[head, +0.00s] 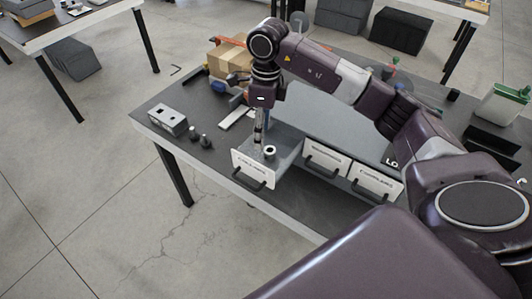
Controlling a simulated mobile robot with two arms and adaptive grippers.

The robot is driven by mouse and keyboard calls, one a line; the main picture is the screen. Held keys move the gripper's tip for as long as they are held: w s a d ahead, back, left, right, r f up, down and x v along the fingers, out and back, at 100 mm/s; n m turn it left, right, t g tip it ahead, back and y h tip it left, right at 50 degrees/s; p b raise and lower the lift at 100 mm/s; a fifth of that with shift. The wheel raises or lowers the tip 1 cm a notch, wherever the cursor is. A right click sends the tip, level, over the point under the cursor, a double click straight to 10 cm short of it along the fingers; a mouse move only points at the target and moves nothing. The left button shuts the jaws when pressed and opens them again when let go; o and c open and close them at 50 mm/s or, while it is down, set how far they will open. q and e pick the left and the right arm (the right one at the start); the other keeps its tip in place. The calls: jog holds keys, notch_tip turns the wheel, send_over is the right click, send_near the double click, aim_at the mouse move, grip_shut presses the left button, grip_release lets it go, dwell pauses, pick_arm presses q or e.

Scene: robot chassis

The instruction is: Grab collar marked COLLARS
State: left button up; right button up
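A pulled-out drawer (240,160) with a white front and black handle stands at the front edge of the table. Its label is small and tilted and may read COLLARS. A small ring-shaped collar (270,149) with a dark hole shows inside the drawer. My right gripper (258,143) points straight down over the drawer, just left of the collar and apparently apart from it. Its fingers are seen nearly edge-on, so their opening is unclear. My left gripper is not in view.
Two closed drawers (326,159) (376,184) sit to the right. A grey block with holes (167,122) and two dark pegs (194,134) (205,141) lie at the left of the table (185,155). A cardboard box (228,58) stands behind my arm.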

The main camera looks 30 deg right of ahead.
aim_at(270, 150)
jog(key=shift+d+f+h+b, duration=0.3)
jog(key=shift+d+f+h, duration=0.1)
jog(key=shift+d+f, duration=0.5)
jog(key=shift+s+d+f+p, duration=0.15)
jog(key=shift+f+p, duration=0.1)
jog(key=shift+f, duration=0.25)
jog(key=shift+s+f+p, duration=0.1)
jog(key=shift+f+p, duration=0.1)
jog(key=shift+f, duration=0.25)
jog(key=f+p, duration=0.1)
jog(key=f, duration=0.1)
jog(key=f+p, duration=0.1)
jog(key=f, duration=0.1)
jog(key=shift+s+d+f, duration=0.1)
jog(key=shift+d+f, duration=0.05)
jog(key=shift+d, duration=0.05)
jog(key=shift+f, duration=0.5)
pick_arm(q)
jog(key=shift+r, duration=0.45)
pick_arm(e)
jog(key=c, duration=1.3)
